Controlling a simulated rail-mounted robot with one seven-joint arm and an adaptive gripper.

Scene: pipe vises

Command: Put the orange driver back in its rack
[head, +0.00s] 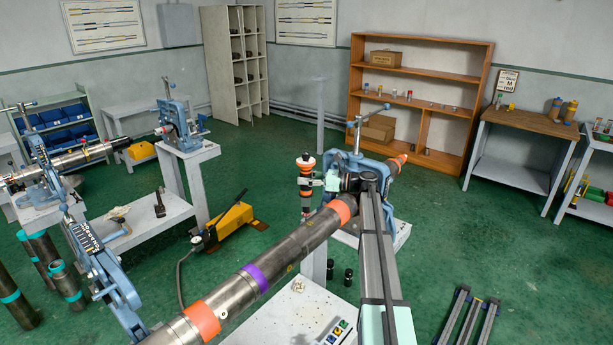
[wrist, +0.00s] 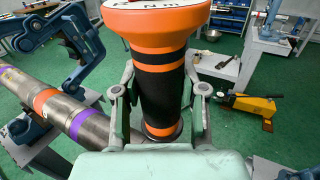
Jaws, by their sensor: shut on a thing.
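The orange driver (head: 306,170) has an orange cap, a black grip and orange bands, and is upright in the head view. In the wrist view the driver (wrist: 158,75) fills the middle, its cap with markings towards the camera. My gripper (head: 316,182) is shut around its black grip, one finger on each side, and it also shows in the wrist view (wrist: 158,105). The driver is in the air left of the near blue vise (head: 352,165).
A long steel pipe (head: 290,250) with orange and purple bands runs through the near vise. A white bench (head: 290,312) below it holds a small block with coloured buttons or handles (head: 338,330). A yellow pump (head: 228,222) stands on the green floor.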

